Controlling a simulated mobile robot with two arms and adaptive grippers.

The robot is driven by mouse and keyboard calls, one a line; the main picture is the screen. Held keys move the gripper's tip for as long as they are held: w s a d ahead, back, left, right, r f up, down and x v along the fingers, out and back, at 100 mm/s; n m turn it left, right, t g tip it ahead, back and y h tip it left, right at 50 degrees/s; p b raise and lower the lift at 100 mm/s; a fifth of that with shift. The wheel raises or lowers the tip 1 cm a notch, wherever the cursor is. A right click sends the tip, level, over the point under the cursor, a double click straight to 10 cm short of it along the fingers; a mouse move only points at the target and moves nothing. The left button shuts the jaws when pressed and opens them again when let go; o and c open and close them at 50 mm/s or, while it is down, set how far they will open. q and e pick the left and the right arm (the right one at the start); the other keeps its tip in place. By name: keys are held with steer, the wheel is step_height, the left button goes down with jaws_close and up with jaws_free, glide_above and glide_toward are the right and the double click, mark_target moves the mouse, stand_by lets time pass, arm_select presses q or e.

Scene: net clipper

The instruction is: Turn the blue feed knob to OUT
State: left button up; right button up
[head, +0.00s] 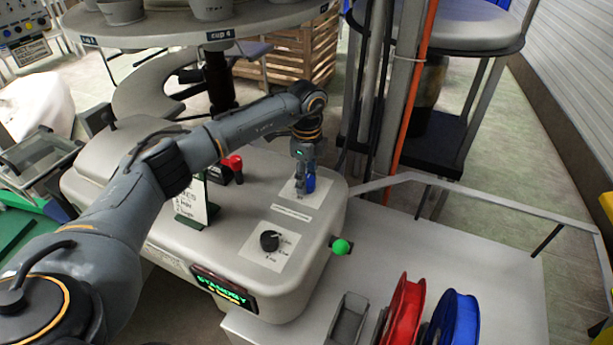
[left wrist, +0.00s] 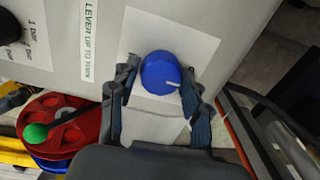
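The blue feed knob (head: 310,184) sits on a white label plate on top of the grey machine, near its far right corner. In the left wrist view the knob (left wrist: 160,73) shows a short white pointer mark toward the right and slightly down. The label's lettering cannot be read. My left gripper (head: 303,182) points down at the knob. In the left wrist view its fingers (left wrist: 161,78) stand on either side of the knob, spread and very close to its sides; firm contact cannot be made out. My right gripper is not in view.
A black dial (head: 269,241), a red switch (head: 232,166) and a standing card (head: 193,203) are on the machine top. A green-balled lever (head: 341,247) sticks out of its side. Red (head: 404,312) and blue (head: 454,319) spools stand below. An orange-striped post (head: 418,75) rises to the right.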

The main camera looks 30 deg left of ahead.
arm_select(q)
steer(key=shift+o, duration=1)
steer(key=shift+r, duration=0.2)
step_height(320, 180, up, 12)
steer(key=shift+f, duration=0.15)
